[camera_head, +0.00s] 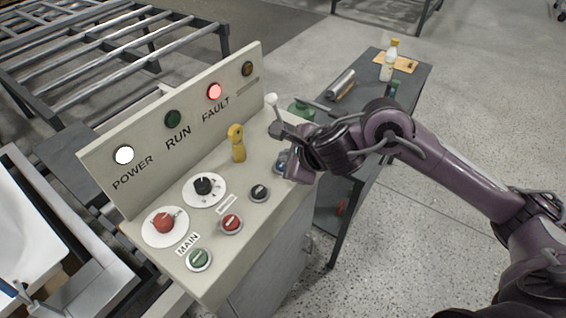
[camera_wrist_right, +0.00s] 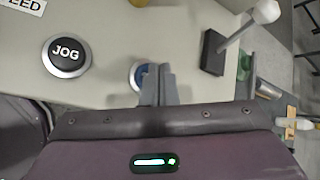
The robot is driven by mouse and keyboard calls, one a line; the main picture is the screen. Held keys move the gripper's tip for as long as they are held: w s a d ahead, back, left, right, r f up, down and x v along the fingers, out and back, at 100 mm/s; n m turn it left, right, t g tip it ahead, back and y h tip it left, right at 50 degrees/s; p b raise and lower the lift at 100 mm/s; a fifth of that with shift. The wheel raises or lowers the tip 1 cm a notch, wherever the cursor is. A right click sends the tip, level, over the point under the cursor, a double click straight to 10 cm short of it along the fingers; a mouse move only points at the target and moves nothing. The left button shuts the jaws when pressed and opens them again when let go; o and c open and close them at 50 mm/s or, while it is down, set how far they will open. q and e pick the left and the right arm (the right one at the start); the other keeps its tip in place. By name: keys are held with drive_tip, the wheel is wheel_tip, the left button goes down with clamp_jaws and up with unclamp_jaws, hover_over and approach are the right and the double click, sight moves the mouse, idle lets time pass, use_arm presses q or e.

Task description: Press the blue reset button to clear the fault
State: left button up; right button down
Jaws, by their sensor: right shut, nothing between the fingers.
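The blue button (camera_head: 281,160) sits at the right end of the sloping control panel (camera_head: 240,190), partly hidden by my right gripper (camera_head: 291,172). In the right wrist view the blue button (camera_wrist_right: 136,74) shows beside and behind the shut fingers (camera_wrist_right: 158,72). The fingers are empty and overlap its right part; I cannot tell whether they touch it. The FAULT lamp (camera_head: 215,91) glows red. The POWER lamp (camera_head: 123,155) is lit white, and the RUN lamp (camera_head: 173,118) is dark green. My left gripper is not in view.
A black JOG button (camera_wrist_right: 67,52) is left of the fingers. A white-knobbed lever (camera_wrist_right: 240,35) rises close on their right. A yellow-handled switch (camera_head: 237,143) stands upright on the panel. A side table (camera_head: 412,85) with bottles and tools stands behind my right arm.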

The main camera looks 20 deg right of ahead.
drive_tip(key=shift+f+b, duration=0.4)
drive_tip(key=shift+b, duration=0.05)
idle(0.3)
drive_tip(key=shift+r, duration=0.15)
drive_tip(key=shift+r+p, duration=0.65)
drive_tip(key=shift+r, duration=0.05)
wheel_tip(320, 180, up, 5)
drive_tip(key=p, duration=0.4)
idle(0.3)
idle(0.6)
